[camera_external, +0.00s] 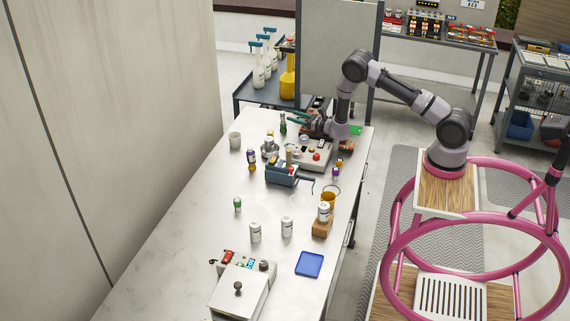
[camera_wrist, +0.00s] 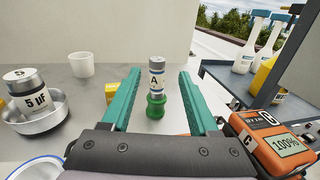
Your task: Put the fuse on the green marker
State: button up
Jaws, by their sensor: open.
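A grey cylinder with a white label "A" (camera_wrist: 157,75), which looks like the fuse, stands upright on a rounded green piece (camera_wrist: 156,106) in the wrist view. I cannot tell whether the two are one object. The pair is small in the external view (camera_external: 283,124), near the table's far end. My gripper (camera_wrist: 159,78) is open, its teal fingers on either side of the cylinder in the picture, with gaps on both sides. In the external view my gripper (camera_external: 291,118) reaches left over the far end. A flat bright green patch (camera_external: 355,130), possibly the green marker, lies by the right edge.
An orange meter (camera_wrist: 265,145) is close on the right. A blue tray (camera_external: 309,264) lies nearer; the table's left side is mostly clear.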

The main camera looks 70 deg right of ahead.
jog(key=a+r+n+y, duration=0.7)
jog(key=a+r+y, duration=0.2)
jog(key=a+r, duration=0.65)
jog(key=s+a+r+n+g+y, duration=0.75)
jog(key=s+a+r+n, duration=0.35)
jog(key=s+a+r, duration=0.3)
jog(key=s+a+r+n+g+h, duration=0.1)
jog(key=s+a+r+n+g, duration=0.15)
jog(key=s, duration=0.35)
jog(key=s+a+r+n+g+h, duration=0.1)
jog(key=s+n, duration=0.2)
jog(key=s, duration=0.2)
jog(key=s+a+r+n+g+h, duration=0.1)
jog(key=s+a+r+n+g, duration=0.15)
jog(key=s, duration=0.35)
jog(key=s+d+n+t+h, duration=0.3)
jog(key=s+d+n+h, duration=0.5)
jog(key=s, duration=0.5)
jog(key=shift+s+d+r, duration=0.3)
jog(key=shift+d+r, duration=0.15)
jog(key=shift+d, duration=0.6)
